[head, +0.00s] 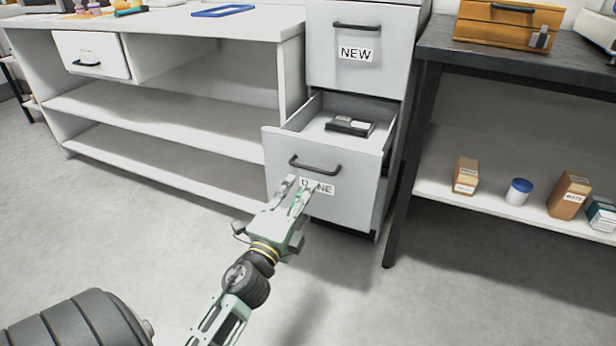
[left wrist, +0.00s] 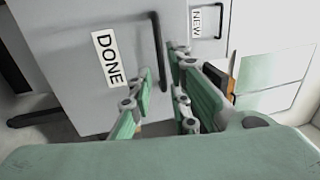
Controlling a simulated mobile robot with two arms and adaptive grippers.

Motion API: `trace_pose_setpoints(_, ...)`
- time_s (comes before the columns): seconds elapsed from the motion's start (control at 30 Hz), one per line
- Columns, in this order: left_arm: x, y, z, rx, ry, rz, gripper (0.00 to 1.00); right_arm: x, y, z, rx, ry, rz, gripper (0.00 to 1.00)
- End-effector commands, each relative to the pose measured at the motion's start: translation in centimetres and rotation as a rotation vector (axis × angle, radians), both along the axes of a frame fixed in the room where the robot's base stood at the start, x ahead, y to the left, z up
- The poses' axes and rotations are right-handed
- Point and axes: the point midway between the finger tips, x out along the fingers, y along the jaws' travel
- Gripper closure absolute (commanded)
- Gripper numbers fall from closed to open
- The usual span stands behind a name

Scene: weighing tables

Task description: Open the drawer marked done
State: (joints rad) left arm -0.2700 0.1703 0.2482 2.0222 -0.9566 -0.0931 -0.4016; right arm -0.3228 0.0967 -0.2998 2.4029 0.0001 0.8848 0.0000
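The grey drawer marked DONE (head: 350,190) is the lower one of the cabinet and stands pulled out, its inside showing. A dark flat object with pale parts (head: 349,125) lies in it. Its dark bar handle (head: 315,165) is on the front above the label; the handle also shows in the left wrist view (left wrist: 158,55), close ahead of the fingertips. My left gripper (head: 300,186) is in front of the drawer, just below the handle in the head view and partly covering the label. Its fingers are apart, with nothing seen between them. My right gripper is not in view.
The drawer marked NEW (head: 380,50) above is shut. A white shelf table (head: 200,25) stands left, a dark-topped table (head: 480,62) right. Boxes (head: 466,176) and a blue-lidded jar (head: 518,192) stand on its lower shelf. The floor in front is clear.

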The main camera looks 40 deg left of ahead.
Motion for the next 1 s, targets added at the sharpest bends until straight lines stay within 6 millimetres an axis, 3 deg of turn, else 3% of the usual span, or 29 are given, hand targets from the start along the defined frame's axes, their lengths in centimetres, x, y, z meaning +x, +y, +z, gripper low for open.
trace_pose_setpoints(0.1, -2.1, -0.4, -0.5, -0.001, 0.003, 0.003, 0.83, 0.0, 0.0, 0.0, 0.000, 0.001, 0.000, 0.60)
trace_pose_setpoints(0.3, -3.8, -0.9, -0.7, 0.000, 0.000, 0.002, 0.83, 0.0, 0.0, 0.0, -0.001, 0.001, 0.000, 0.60)
trace_pose_setpoints(0.9, -3.9, -1.0, -0.7, 0.000, -0.001, -0.002, 0.83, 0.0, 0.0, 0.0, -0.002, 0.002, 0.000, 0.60)
trace_pose_setpoints(1.0, -3.7, -2.3, -0.2, -0.029, -0.023, -0.043, 0.83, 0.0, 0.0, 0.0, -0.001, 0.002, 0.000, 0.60)
